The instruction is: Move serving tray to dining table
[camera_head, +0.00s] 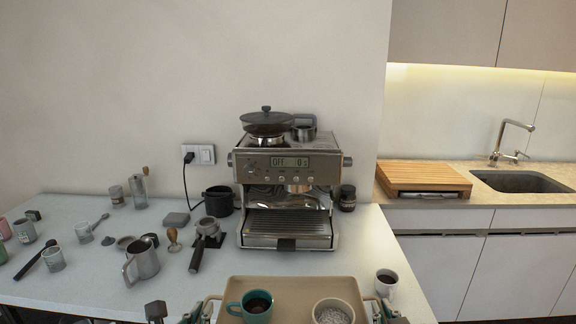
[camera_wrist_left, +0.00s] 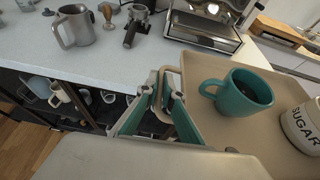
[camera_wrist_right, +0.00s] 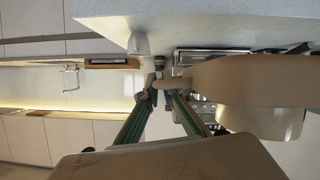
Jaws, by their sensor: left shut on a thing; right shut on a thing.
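The beige serving tray (camera_head: 290,283) is at the bottom of the head view, in front of the espresso machine. It carries a teal mug (camera_head: 257,306) of dark liquid and a white sugar bowl (camera_head: 333,312). My left gripper (camera_head: 207,305) is shut on the tray's left edge; the left wrist view shows its fingers (camera_wrist_left: 163,97) around the tray's handle. My right gripper (camera_head: 376,305) is shut on the tray's right side, and the right wrist view shows its fingers (camera_wrist_right: 162,88) at the tray's edge (camera_wrist_right: 250,80). The dining table cannot be made out.
The white counter (camera_head: 90,275) holds an espresso machine (camera_head: 285,190), a metal pitcher (camera_head: 141,262), a portafilter (camera_head: 205,240) and several small items. A white cup (camera_head: 386,281) stands near the tray's right side. A cutting board (camera_head: 422,178) and sink (camera_head: 525,181) are at the right.

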